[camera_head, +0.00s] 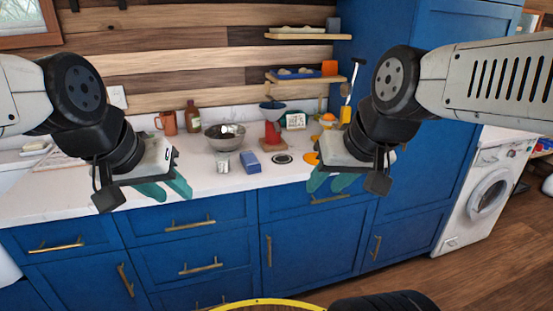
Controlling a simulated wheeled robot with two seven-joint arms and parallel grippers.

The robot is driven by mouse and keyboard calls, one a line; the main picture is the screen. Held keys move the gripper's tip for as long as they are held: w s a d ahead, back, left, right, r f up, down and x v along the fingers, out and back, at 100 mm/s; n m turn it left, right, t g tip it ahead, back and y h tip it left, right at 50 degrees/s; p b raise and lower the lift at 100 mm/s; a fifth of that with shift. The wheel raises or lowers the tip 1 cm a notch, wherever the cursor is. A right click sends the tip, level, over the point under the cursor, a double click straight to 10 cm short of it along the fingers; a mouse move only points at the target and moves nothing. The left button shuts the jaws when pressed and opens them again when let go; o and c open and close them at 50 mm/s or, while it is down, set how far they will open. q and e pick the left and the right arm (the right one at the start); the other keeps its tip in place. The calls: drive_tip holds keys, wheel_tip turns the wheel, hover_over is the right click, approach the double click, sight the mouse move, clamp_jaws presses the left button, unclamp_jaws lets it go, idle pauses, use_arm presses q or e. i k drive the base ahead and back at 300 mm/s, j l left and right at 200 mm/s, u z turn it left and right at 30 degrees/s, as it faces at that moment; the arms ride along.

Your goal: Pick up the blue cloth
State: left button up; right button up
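A small blue folded item, which looks like the blue cloth (250,162), lies on the white counter near its front edge, in the middle of the view. My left gripper (173,193) hangs in front of the counter to the left of the cloth, its teal fingers apart and nothing seen between them. My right gripper (328,184) hangs to the right of the cloth, its teal fingers also apart with nothing seen between them. Neither gripper touches the cloth.
A metal bowl (225,142) stands behind and left of the cloth, with a small whitish container (222,164) beside it. A red-based stand with a blue bowl (272,128) is behind right. A dark round disc (283,159) lies right of the cloth. Bare counter (205,181) lies to the left.

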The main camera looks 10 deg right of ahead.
sight(251, 164)
drive_tip(key=i+l+z, duration=0.1)
drive_tip(key=i+l, duration=0.15)
drive_tip(key=i, duration=0.2)
drive_tip(key=i+l, duration=0.2)
drive_tip(key=i, duration=0.25)
drive_tip(key=z, duration=0.05)
